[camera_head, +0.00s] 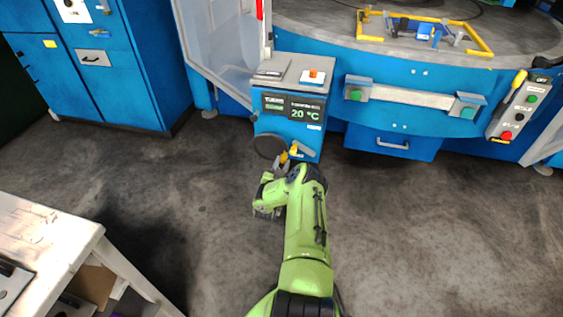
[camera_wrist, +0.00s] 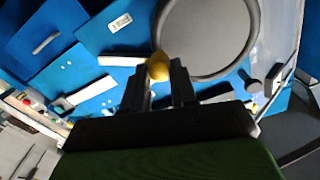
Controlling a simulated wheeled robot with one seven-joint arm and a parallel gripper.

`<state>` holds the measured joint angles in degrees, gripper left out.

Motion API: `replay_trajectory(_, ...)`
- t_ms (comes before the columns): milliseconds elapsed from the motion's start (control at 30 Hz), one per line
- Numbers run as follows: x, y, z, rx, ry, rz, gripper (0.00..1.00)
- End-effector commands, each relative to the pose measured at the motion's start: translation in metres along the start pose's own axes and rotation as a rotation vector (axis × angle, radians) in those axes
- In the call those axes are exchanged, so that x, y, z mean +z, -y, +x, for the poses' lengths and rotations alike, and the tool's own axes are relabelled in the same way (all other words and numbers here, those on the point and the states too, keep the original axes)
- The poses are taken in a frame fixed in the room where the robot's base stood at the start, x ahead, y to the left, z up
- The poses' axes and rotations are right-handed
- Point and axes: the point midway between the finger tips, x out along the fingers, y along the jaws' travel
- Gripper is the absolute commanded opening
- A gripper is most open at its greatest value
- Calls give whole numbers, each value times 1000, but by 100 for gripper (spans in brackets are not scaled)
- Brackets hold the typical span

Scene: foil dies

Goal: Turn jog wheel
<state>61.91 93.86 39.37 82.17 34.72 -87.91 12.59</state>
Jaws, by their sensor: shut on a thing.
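The jog wheel (camera_head: 267,146) is a dark grey disc on the front of a blue control box (camera_head: 278,125). In the wrist view the wheel (camera_wrist: 208,35) fills the upper middle. A yellow knob (camera_wrist: 158,62) shows at the wheel's rim, between my fingertips. My gripper (camera_wrist: 160,76) is shut on this knob. In the head view my gripper (camera_head: 283,163) is at the wheel's lower right edge, and my green arm comes up from below. The fingers partly hide the knob, so I cannot see how it joins the wheel.
The box has a display (camera_head: 291,108) reading 20 °C and an orange button (camera_head: 314,74) on top. A blue machine with a round table (camera_head: 340,30) stands behind. A blue cabinet (camera_head: 85,80) is at left, a white table (camera_head: 45,232) at lower left. The floor at right is clear.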

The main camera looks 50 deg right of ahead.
Motion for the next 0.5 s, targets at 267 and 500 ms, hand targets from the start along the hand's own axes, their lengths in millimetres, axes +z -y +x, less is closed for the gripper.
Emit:
replay_trajectory(267,9,-1,-1,1,6,115,0)
replay_trajectory(500,12,-1,-1,1,7,146,0)
